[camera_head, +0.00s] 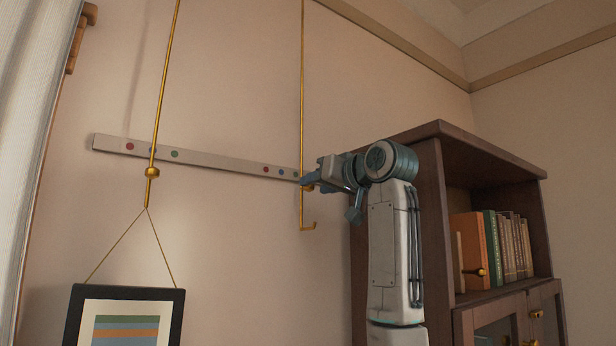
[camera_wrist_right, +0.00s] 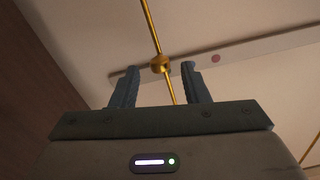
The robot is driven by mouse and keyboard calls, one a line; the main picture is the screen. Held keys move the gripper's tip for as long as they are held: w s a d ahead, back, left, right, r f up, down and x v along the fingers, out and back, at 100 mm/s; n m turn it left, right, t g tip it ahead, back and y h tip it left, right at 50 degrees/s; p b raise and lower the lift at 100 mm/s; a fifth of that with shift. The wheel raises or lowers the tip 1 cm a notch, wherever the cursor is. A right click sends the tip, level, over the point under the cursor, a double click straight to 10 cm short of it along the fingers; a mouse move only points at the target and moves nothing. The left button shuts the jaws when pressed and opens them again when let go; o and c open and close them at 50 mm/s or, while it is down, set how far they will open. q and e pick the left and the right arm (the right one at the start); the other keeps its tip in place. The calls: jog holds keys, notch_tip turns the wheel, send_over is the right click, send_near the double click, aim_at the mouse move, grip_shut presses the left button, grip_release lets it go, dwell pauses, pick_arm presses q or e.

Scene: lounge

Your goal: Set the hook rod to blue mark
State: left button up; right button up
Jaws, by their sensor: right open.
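The brass hook rod (camera_head: 302,90) hangs down the wall and ends in a small empty hook (camera_head: 309,228). A pale strip (camera_head: 215,163) behind it carries coloured dots. Near the rod are a red dot (camera_head: 265,169), the blue mark (camera_head: 281,172) and a green dot (camera_head: 296,174). The rod stands right of the blue mark, near the green dot. My right gripper (camera_head: 306,182) is at the rod. In the right wrist view its open fingers (camera_wrist_right: 160,70) stand either side of the rod, by its brass knob (camera_wrist_right: 160,63). My left gripper is out of view.
A second brass rod (camera_head: 161,95) at left holds a framed picture (camera_head: 125,292) by a cord. A dark wooden bookcase (camera_head: 437,215) with books (camera_head: 495,245) stands right, close behind my right arm. A pale curtain (camera_head: 30,140) hangs at far left.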

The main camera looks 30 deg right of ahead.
aim_at(312, 186)
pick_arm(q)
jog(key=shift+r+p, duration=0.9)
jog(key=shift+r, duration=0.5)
pick_arm(e)
jog(key=shift+w+a, duration=0.15)
jog(key=shift+w, duration=0.9)
jog(key=shift+w+a, duration=0.15)
jog(key=shift+w, duration=0.85)
jog(key=shift+c, duration=0.2)
grip_shut()
jog(key=a, duration=0.3)
jog(key=a+b, duration=0.1)
jog(key=shift+s+a, duration=0.15)
jog(key=shift+s, duration=0.1)
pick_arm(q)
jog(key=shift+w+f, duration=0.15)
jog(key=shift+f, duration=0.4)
pick_arm(e)
jog(key=shift+o, duration=0.2)
grip_release()
jog(key=shift+d, duration=0.25)
